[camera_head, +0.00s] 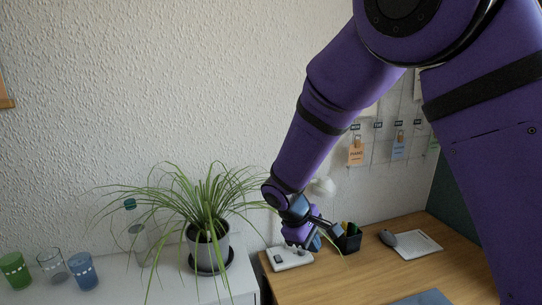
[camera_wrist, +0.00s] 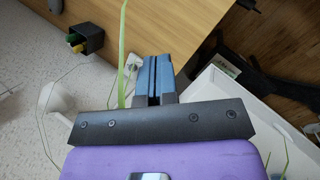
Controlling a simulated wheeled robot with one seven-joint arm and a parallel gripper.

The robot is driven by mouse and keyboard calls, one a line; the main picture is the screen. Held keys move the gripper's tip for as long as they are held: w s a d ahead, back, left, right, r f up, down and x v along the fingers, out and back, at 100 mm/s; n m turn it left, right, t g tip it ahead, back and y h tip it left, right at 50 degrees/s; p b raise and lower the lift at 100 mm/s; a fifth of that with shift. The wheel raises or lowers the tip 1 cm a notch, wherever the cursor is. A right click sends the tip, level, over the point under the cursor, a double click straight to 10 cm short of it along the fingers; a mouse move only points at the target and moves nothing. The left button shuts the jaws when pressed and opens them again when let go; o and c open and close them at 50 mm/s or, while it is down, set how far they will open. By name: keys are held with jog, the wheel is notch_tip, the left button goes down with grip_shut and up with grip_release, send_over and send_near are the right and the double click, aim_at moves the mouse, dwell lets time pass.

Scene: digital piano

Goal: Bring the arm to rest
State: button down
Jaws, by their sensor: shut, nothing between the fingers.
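My purple arm reaches down from the upper right in the head view. My gripper (camera_head: 303,243) is at its lower end, above the back left part of the wooden desk (camera_head: 375,280). In the wrist view my gripper (camera_wrist: 154,64) shows its two blue fingers close together, shut with nothing between them. A white device (camera_head: 289,258) lies on the desk just below the gripper in the head view; I cannot tell whether they touch.
A potted plant (camera_head: 208,242) stands left of my gripper on a white surface, its long leaves reaching toward my arm. A black pen holder (camera_head: 349,240) is close on the right.

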jog(key=s+d+r+m+y, duration=0.2)
jog(key=s+d+r+m, duration=0.15)
jog(key=d+r, duration=0.4)
jog(key=s+d+r+m+y, duration=0.2)
jog(key=s+d+r, duration=0.3)
jog(key=r, duration=0.4)
jog(key=s+d+r+m+t, duration=0.2)
jog(key=s+d+r, duration=0.2)
jog(key=s, duration=0.4)
jog(key=s+d+r+m+t+y, duration=0.1)
jog(key=s+d+r+m+t, duration=0.1)
jog(key=s, duration=0.6)
jog(key=shift+d+r+m+t, duration=0.3)
jog(key=shift+d+r+m, duration=0.35)
jog(key=shift+d+r, duration=0.3)
